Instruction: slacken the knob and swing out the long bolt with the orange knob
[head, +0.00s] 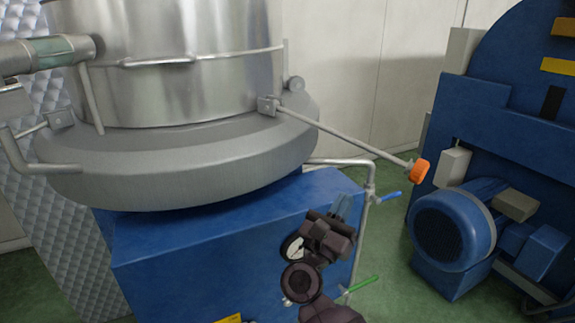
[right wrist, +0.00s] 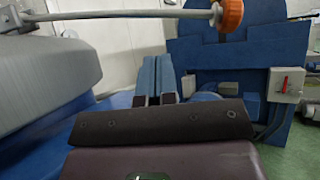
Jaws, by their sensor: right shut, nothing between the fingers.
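The long bolt (head: 345,141) is a thin grey rod that sticks outward and down to the right from a small bracket (head: 268,105) on the steel vessel. The orange knob (head: 419,172) sits at its outer end, clear of the vessel. In the right wrist view the bolt (right wrist: 130,14) crosses the top and the knob (right wrist: 230,14) is at the upper middle right. My right gripper (head: 342,206) is below and left of the knob, apart from it. Its blue fingers (right wrist: 156,62) are together and hold nothing. My left gripper is out of view.
The steel vessel (head: 185,60) with a wide grey rim (head: 180,175) stands above a blue base (head: 190,240). A pipe with a blue lever (head: 390,196) and a green lever (head: 362,284) are near my right arm. A blue motor (head: 448,236) stands at the right.

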